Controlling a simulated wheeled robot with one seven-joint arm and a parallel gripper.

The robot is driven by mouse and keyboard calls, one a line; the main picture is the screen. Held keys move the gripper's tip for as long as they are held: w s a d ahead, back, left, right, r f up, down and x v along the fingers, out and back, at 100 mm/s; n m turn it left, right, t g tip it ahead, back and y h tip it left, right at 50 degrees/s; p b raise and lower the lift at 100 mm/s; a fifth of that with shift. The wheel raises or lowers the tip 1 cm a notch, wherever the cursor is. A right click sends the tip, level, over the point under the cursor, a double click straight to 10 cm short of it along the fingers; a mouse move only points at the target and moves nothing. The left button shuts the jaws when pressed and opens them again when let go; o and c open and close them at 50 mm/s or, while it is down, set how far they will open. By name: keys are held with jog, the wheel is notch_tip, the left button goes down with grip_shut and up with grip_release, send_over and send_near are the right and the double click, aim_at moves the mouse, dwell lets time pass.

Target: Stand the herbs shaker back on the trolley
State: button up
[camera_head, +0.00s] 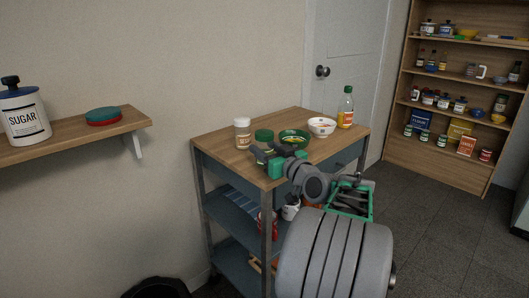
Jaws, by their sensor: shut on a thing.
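The herbs shaker, a small jar with a green lid (264,135), is upright at the near left part of the trolley's wooden top (220,138). My gripper (263,152) is shut on it, reaching in from the lower right. The gripper hides the lower part of the jar, so I cannot tell whether its base touches the top.
A white-lidded shaker (242,134) stands just left of it. A green bowl (294,136), a white bowl (321,126) and a green-capped bottle (346,108) stand to the right. A wall shelf (75,136) with a sugar jar (24,118) is at left.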

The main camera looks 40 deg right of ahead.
jog(key=shift+f, duration=0.15)
jog(key=o, duration=1.4)
jog(key=shift+o, duration=0.2)
jog(key=shift+r, duration=0.4)
jog(key=s+a, duration=0.1)
jog(key=s, duration=1.1)
jog(key=shift+a+f+p, duration=0.2)
jog(key=shift+a+p, duration=0.15)
jog(key=shift+a, duration=0.05)
